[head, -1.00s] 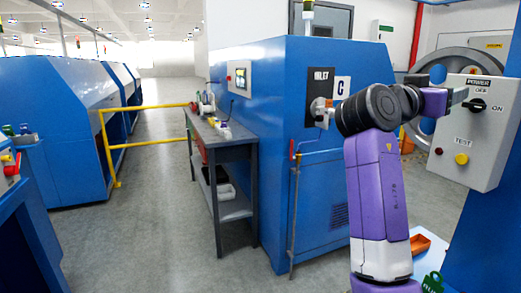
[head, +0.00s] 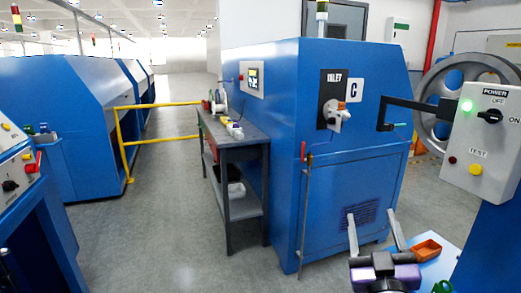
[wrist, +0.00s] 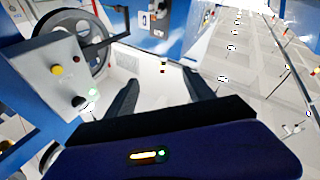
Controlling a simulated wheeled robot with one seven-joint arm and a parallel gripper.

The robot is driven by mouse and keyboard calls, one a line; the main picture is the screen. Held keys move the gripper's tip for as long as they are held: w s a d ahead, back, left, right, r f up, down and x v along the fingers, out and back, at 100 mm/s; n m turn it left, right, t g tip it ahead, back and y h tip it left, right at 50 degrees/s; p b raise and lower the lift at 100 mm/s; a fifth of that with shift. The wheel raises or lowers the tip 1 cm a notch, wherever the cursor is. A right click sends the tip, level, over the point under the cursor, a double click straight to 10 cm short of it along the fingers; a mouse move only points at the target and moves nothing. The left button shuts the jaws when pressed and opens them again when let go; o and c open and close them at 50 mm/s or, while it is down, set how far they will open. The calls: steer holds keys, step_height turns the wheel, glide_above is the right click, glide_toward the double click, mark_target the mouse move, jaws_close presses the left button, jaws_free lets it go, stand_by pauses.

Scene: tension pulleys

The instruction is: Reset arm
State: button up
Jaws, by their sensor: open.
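My gripper (head: 373,229) is low at the bottom right of the head view, its two fingers pointing up and spread apart with nothing between them. In the wrist view my gripper (wrist: 165,95) also shows open and empty. The purple and black wrist behind it shows at the bottom of the head view; most of the arm is out of the picture. The grey control box (head: 484,140) stands to the right, apart from the gripper, with a lit green lamp, a black power knob, and red and yellow buttons. It also shows in the wrist view (wrist: 65,70).
The blue machine (head: 340,170) marked C stands behind the gripper. A grey wheel (head: 430,125) and a black bracket (head: 412,103) are left of the control box. An orange tray (head: 427,250) and a green item (head: 443,286) lie right of the gripper. A workbench (head: 240,140) stands left of the machine.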

steer(key=s+a+f+g+y+p, duration=0.1)
steer(key=s+f, duration=0.3)
steer(key=s, duration=1)
steer(key=s+a+f+m+g+y+p, duration=0.1)
steer(key=s+f, duration=0.4)
steer(key=s, duration=1)
steer(key=s+f+g+y+p, duration=0.1)
steer(key=s+f+g+p, duration=0.2)
steer(key=s, duration=1.2)
steer(key=shift+a+f+m+g, duration=0.4)
steer(key=shift+f+g, duration=0.3)
